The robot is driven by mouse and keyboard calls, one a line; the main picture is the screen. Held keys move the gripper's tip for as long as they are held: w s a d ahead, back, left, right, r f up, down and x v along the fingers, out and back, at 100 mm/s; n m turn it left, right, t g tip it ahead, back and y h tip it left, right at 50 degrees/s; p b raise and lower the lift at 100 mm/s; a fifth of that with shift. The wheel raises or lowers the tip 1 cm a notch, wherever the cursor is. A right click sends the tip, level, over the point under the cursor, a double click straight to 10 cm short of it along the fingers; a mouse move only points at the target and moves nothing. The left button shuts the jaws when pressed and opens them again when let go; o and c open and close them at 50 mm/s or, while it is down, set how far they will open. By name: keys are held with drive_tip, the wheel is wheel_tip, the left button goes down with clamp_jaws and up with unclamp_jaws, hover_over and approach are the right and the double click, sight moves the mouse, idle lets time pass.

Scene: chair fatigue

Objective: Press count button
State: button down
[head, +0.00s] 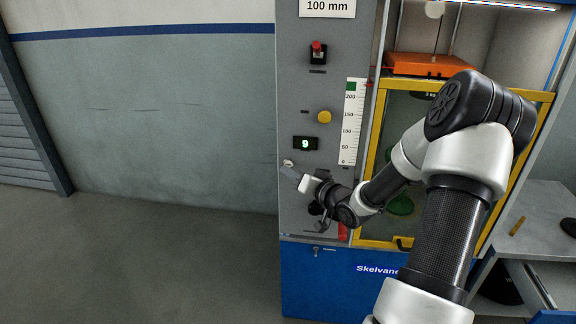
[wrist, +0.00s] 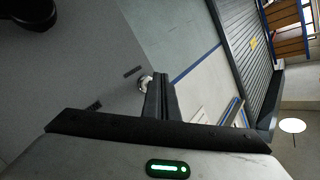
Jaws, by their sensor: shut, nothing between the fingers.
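A small round pale button (head: 288,162) sits on the grey panel of the machine, below and left of a display (head: 305,143) reading 9. The button also shows in the wrist view (wrist: 145,83), partly hidden by the fingers. My gripper (head: 288,171) is shut and empty, its fingertips at the button's lower edge in the head view. In the wrist view the fingertips (wrist: 160,76) overlap the button's right side. I cannot tell whether they touch it. No label on the button is readable.
The panel (head: 345,30) also carries a red button (head: 318,47), a yellow button (head: 324,117) and a scale (head: 353,120). A yellow-framed door (head: 368,160) stands to the right, partly behind my arm. Open floor (head: 130,250) lies left of the machine.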

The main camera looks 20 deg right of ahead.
drive_tip(key=shift+w+d, duration=0.1)
idle(0.4)
drive_tip(key=shift+w+d, duration=0.15)
drive_tip(key=shift+w, duration=0.1)
drive_tip(key=shift+w+d, duration=0.2)
drive_tip(key=shift+w, duration=0.15)
idle(0.7)
drive_tip(key=shift+s, duration=0.1)
drive_tip(key=shift+s+a+p, duration=0.35)
drive_tip(key=shift+s+a, duration=0.05)
drive_tip(key=shift+s, duration=0.2)
drive_tip(key=shift+s+a, duration=0.75)
drive_tip(key=shift+s, duration=0.3)
drive_tip(key=shift+s+a, duration=0.7)
drive_tip(key=shift+s, duration=0.3)
